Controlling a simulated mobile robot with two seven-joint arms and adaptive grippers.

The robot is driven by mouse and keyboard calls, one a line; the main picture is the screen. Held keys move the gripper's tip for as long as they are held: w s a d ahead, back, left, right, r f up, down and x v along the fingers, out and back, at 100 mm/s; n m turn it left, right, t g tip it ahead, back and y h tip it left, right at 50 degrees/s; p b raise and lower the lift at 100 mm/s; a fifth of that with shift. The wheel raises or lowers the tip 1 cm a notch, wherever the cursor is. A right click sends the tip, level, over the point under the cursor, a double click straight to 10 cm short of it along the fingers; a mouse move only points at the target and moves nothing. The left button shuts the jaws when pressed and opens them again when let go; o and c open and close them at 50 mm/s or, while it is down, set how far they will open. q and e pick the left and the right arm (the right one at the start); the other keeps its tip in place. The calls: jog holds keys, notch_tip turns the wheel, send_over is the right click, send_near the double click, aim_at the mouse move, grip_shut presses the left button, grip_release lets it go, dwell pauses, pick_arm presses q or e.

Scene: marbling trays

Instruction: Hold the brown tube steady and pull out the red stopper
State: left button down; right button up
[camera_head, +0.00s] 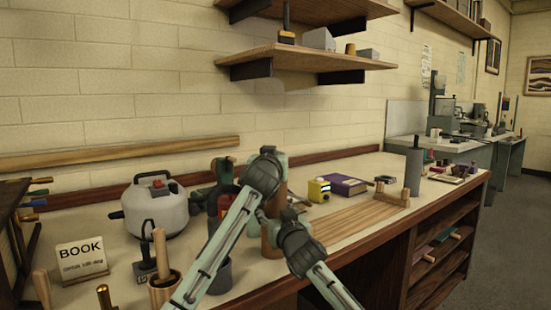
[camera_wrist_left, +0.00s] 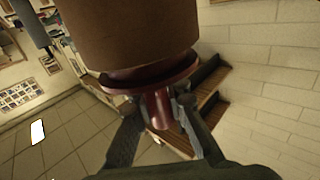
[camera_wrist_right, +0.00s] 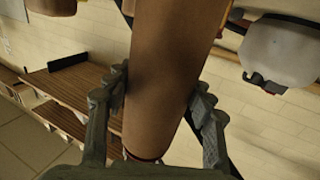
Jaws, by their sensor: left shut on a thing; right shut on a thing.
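The brown tube (camera_head: 271,238) stands roughly upright above the bench in the head view, partly covered by my arms. My right gripper (camera_wrist_right: 162,90) is shut around the tube's body, one finger on each side of the brown tube (camera_wrist_right: 165,60) in the right wrist view. The red stopper (camera_wrist_left: 157,105) sits at the tube's end in the left wrist view, its wide flange close against the brown tube (camera_wrist_left: 130,35). My left gripper (camera_wrist_left: 158,118) is shut on the stopper's narrow stem. In the head view my left wrist hides the stopper.
A yellow box (camera_head: 319,190) and a purple book (camera_head: 343,185) lie behind on the right. A slatted wooden board (camera_head: 350,222) lies to the right. Shelves (camera_head: 305,57) hang above.

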pick_arm(q)
notch_tip(320, 180, up, 3)
jog(key=shift+f, duration=0.2)
dwell(0.5)
pick_arm(e)
jog(key=o, duration=1.4)
jog(key=shift+c, duration=0.2)
jog(key=shift+s, duration=0.15)
